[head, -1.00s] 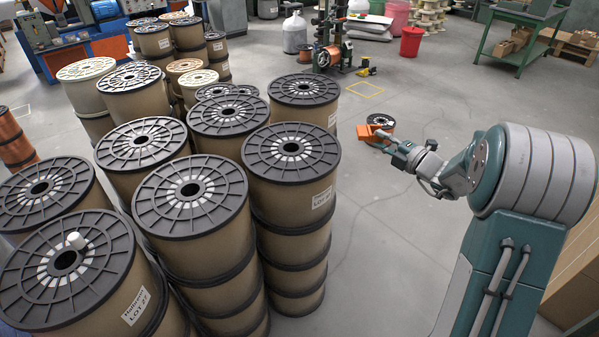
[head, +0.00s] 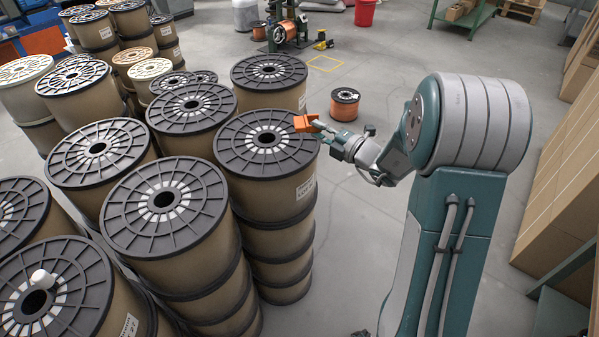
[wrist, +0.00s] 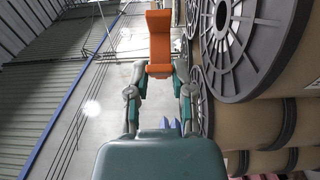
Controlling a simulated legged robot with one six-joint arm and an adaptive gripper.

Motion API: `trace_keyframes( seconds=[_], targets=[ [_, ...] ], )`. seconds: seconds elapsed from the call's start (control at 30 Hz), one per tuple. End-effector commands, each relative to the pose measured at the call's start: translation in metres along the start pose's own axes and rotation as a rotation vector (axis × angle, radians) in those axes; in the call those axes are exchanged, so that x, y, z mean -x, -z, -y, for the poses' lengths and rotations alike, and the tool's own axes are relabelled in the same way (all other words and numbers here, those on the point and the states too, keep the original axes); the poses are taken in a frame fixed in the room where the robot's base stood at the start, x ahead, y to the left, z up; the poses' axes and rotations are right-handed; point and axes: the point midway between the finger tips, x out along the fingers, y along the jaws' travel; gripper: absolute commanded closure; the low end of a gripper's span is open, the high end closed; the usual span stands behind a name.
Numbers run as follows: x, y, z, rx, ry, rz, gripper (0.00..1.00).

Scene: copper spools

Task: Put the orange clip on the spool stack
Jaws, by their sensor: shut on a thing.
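My gripper (head: 316,127) is shut on the orange clip (head: 303,122). In the wrist view the clip (wrist: 159,42) stands out past the two fingers of the gripper (wrist: 160,73), with its open side pointing away.
More tan spool stacks with black flanges (head: 165,200) stand close together at the left. A small copper spool (head: 344,104) stands on the floor behind my gripper. Cardboard boxes (head: 570,180) line the right side. The grey floor between is mostly clear.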

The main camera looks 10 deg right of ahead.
Motion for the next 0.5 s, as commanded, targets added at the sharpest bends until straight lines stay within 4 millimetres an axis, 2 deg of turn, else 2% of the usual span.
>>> trace_keyframes(
  seconds=[0.03,0.2,0.33,0.5],
  targets=[
    [-0.001,0.013,0.005,-0.003,0.002,-0.005,1.0],
    [0.0,0.04,0.034,-0.005,0.005,-0.003,1.0],
    [0.001,0.054,0.051,-0.004,0.004,-0.002,1.0],
    [0.003,0.062,0.062,-0.002,0.001,-0.002,1.0]
  ],
)
